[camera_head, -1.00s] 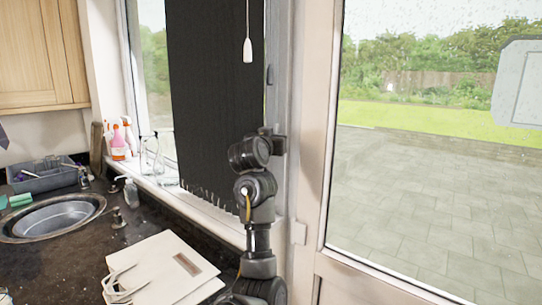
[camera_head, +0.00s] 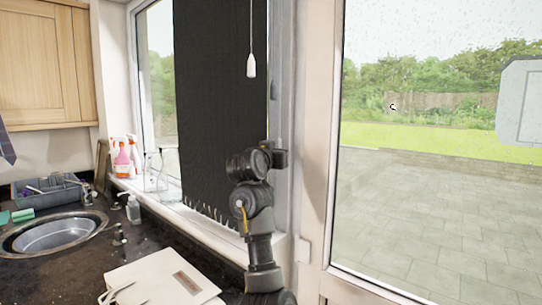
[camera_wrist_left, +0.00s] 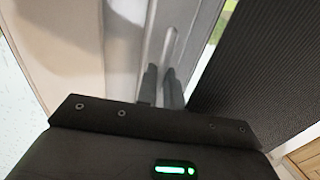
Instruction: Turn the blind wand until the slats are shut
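The dark blind (camera_head: 222,95) hangs in front of the window as a nearly continuous panel with a jagged lower edge, and it also fills the right of the left wrist view (camera_wrist_left: 265,75). My left gripper (camera_head: 281,158) is at the blind's right edge, against the pale window frame. In the left wrist view its two fingers (camera_wrist_left: 160,88) are close together around a thin pale wand (camera_wrist_left: 170,45), whose rounded end sticks out past the fingertips. Contact on both sides is hard to see.
A white cord pull (camera_head: 251,66) hangs in front of the blind, above my gripper. A glass door (camera_head: 430,200) stands to the right. A white board-like item (camera_head: 160,279) lies on the dark counter beside the sink (camera_head: 55,236).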

